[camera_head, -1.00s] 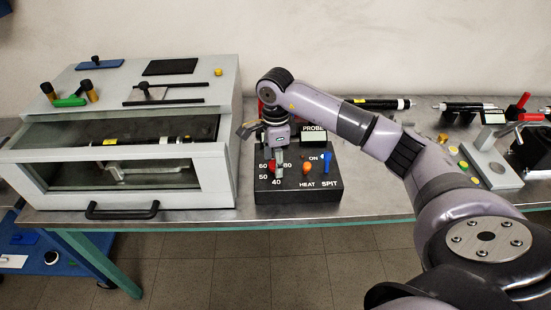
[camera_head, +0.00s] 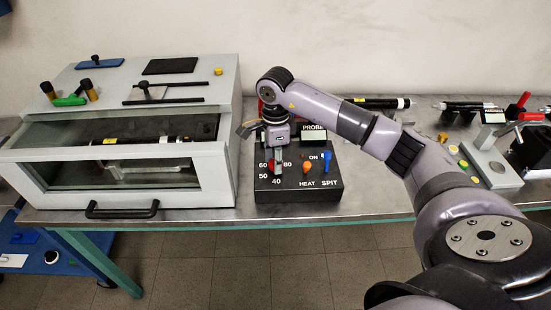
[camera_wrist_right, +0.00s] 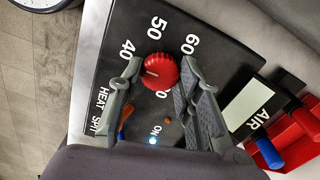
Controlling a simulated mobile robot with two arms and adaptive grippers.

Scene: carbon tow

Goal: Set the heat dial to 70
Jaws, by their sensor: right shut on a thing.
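The red heat dial (camera_wrist_right: 160,71) sits on the black control box (camera_head: 318,188). In the right wrist view it lies between the two fingers of my right gripper (camera_wrist_right: 158,78), which is shut on it. A short white mark on the dial points to the left of that picture, on the side of the 40. The printed 40, 50 and 60 are readable there; the 70 is hidden. In the head view my right gripper (camera_head: 276,165) reaches down onto the box and covers much of the red dial (camera_head: 269,167). My left gripper is not in view.
An orange knob (camera_head: 309,167) and a blue switch (camera_head: 326,156) sit right of the dial. A small light (camera_wrist_right: 152,141) glows by the ON label. A grey glass-fronted oven (camera_head: 222,186) stands close on the left.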

